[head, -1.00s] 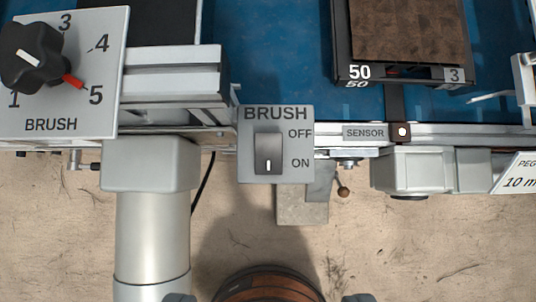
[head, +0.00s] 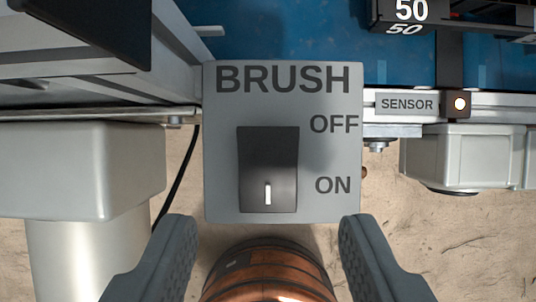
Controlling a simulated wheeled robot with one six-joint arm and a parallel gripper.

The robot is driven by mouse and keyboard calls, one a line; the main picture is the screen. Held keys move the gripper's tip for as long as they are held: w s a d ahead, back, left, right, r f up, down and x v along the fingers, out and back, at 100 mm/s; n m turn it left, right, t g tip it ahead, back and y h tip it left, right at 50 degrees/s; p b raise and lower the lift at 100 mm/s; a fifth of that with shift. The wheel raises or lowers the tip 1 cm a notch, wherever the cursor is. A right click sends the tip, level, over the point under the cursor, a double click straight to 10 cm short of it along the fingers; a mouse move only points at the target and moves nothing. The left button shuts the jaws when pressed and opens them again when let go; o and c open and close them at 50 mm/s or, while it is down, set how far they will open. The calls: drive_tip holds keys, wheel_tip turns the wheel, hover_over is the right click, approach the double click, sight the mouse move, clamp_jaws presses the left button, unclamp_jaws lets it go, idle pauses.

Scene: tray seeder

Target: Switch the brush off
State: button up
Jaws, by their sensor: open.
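The grey BRUSH switch plate (head: 225,150) is near the centre of the head view, facing me. Its black rocker (head: 268,160) has a white mark at the lower end, beside the word ON; OFF is printed higher up on the right. My gripper (head: 268,235) is open, its two dark fingers at the lower left and lower right, apart from the rocker. The fingertips appear just below and to either side of the plate's lower edge. Nothing is between the fingers except a copper-coloured rounded part lower down, which I cannot identify.
A SENSOR label (head: 407,104) with a lit lamp (head: 460,104) is on the rail to the right. A grey housing (head: 80,170) on a pale column stands at the left. The blue belt (head: 290,25) runs behind the plate. A black tray marked 50 (head: 405,14) is at the top right.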

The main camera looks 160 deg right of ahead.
sight(267, 175)
drive_tip(key=shift+x, duration=1.6)
drive_tip(key=c, duration=1)
drive_tip(key=shift+w+a+r+g+h, duration=0.1)
drive_tip(key=shift+w+g+h, duration=0.3)
drive_tip(key=shift+g, duration=0.75)
drive_tip(key=shift+w+a+r+g+h, duration=0.15)
drive_tip(key=shift+w+g+h, duration=0.25)
drive_tip(key=shift+g, duration=0.75)
drive_tip(key=shift+o, duration=0.2)
drive_tip(key=o, duration=1)
drive_tip(key=shift+c, duration=0.2)
